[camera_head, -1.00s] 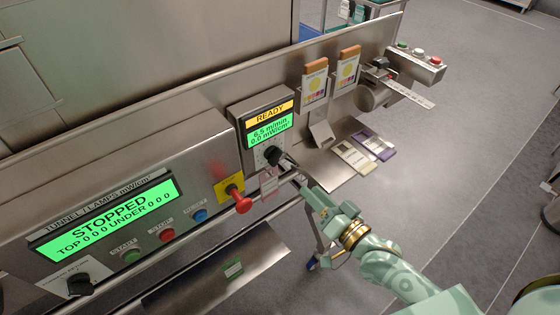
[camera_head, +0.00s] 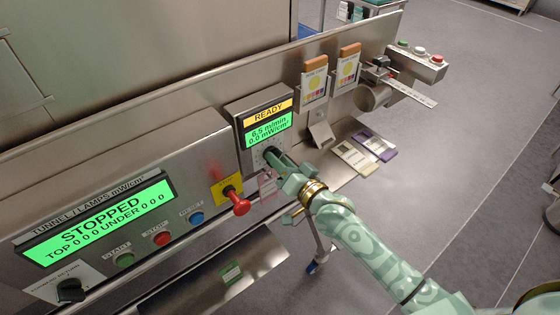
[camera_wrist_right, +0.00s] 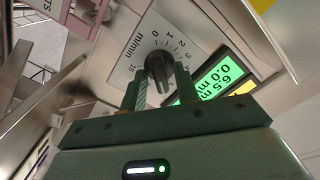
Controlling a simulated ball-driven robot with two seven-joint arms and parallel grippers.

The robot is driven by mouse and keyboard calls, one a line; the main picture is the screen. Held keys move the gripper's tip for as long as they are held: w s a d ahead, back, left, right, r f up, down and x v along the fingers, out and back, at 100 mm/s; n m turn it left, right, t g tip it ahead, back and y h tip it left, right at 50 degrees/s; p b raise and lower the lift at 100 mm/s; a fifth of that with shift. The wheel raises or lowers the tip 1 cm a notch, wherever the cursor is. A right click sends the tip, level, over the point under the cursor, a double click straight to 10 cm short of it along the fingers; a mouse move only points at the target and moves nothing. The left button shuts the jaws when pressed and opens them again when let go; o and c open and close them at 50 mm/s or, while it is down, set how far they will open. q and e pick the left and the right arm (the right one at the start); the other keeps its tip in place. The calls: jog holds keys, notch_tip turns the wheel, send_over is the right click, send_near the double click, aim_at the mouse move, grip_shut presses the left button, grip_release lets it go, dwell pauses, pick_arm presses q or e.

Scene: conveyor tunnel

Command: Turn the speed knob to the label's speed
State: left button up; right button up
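The black speed knob (camera_wrist_right: 158,66) sits on a white dial marked m/min in the right wrist view. My right gripper (camera_wrist_right: 160,82) is open, with one finger on each side of the knob's near end; I cannot tell whether they touch it. In the head view the right gripper (camera_head: 274,158) is at the small control box (camera_head: 241,128) and hides most of the knob. The box's green display (camera_head: 268,131) reads 6.5 m/min and 0.0 mW/cm², under a yellow READY strip. A pink-edged label (camera_head: 267,184) hangs below the box, too small to read. My left gripper is not in view.
A red mushroom button (camera_head: 240,205) sticks out just left of the gripper. The tunnel panel (camera_head: 98,217) reads STOPPED, with buttons below and another black knob (camera_head: 70,289). Two orange-topped cards (camera_head: 314,80) stand to the right, with flat cards (camera_head: 357,158) on a shelf.

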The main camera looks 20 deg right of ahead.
grip_shut()
jog(key=shift+n, duration=0.3)
jog(key=n+p, duration=0.5)
jog(key=n, duration=1.3)
jog(key=shift+a, duration=0.15)
dwell(0.4)
jog(key=shift+o, duration=1.2)
grip_release()
